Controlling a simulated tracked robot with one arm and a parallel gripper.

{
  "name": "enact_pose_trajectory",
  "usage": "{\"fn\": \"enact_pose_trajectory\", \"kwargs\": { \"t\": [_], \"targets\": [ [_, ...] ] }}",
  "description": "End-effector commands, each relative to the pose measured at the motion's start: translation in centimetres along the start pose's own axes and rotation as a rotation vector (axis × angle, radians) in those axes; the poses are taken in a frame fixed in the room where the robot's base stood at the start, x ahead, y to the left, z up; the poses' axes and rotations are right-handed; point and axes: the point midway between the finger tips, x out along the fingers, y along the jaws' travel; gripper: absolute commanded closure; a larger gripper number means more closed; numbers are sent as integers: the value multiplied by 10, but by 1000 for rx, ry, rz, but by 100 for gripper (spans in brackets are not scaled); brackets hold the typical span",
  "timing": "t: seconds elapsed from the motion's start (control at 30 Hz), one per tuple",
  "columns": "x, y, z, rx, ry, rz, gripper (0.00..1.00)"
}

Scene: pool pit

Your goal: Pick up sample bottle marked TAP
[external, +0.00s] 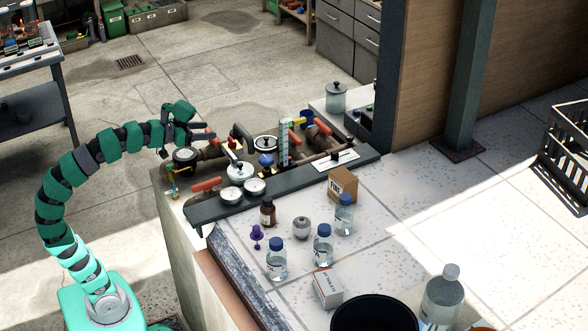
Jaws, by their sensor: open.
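Three clear sample bottles with blue caps stand upright on the pale speckled ledge: a front-left bottle (277,264), a middle bottle (323,250) and a back-right bottle (344,220). Their labels are too small to read, so I cannot tell which is marked TAP. My gripper (202,134) is at the end of the teal arm, above the pipework at the upper left. It is open and appears empty, well apart from the bottles.
A brown bottle (268,213), a purple item (256,238), a grey round jar (302,228), a brown box (343,184) and a white box (327,288) stand around the bottles. A black bucket (374,315) is in front. Pipes and gauges (232,193) crowd behind a dark rail (290,190).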

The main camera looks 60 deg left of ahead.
Motion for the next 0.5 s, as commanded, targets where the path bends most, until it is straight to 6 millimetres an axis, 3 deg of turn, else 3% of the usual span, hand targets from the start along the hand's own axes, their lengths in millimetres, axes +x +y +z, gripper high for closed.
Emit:
{"fn": "enact_pose_trajectory", "kwargs": {
  "t": [0.2, 0.5],
  "targets": [
    [55, 26, -16, -271, -151, 80, 41],
    [127, 71, -19, -667, -400, 154, 41]
  ]
}}
